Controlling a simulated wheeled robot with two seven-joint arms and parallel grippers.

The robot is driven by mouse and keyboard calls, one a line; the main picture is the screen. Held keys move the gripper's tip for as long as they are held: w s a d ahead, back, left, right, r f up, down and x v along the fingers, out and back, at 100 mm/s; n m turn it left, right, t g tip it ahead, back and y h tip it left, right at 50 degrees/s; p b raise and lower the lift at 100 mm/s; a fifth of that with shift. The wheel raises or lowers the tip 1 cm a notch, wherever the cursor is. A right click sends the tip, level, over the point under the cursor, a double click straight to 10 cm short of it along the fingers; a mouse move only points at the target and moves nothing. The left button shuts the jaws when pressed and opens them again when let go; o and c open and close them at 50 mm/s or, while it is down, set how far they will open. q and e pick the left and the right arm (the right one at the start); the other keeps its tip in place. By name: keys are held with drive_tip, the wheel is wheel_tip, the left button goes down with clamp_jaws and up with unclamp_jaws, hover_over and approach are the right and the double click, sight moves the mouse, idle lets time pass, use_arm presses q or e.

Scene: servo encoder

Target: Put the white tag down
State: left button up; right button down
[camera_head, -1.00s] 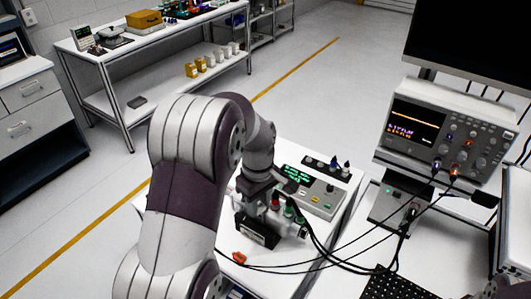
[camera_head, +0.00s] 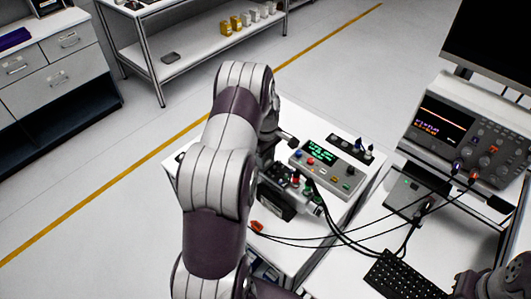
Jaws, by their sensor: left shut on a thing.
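My left gripper (camera_head: 280,140) is mostly hidden behind my own left arm, with a dark part of it showing at the back left of the small white table (camera_head: 357,200). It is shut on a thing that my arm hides. I cannot make out the white tag in this view. A grey box with a green display (camera_head: 330,161) stands just right of the gripper. A dark device with colored knobs (camera_head: 290,195) sits in front of that box, beside my forearm. My right gripper does not show.
Black cables run from the dark device to the oscilloscope (camera_head: 470,130) on the right bench. A keyboard (camera_head: 400,278) lies at the bottom right. An orange piece (camera_head: 256,226) lies near the table's front left. A drawer cabinet (camera_head: 55,65) and a shelf table (camera_head: 185,65) stand behind.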

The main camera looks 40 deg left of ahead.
use_arm(q)
drive_tip(key=shift+w+a+f, duration=0.1)
drive_tip(key=shift+w+f, duration=0.05)
drive_tip(key=shift+f, duration=0.1)
drive_tip(key=o, duration=1)
drive_tip(key=shift+r, duration=0.1)
drive_tip(key=shift+r, duration=0.1)
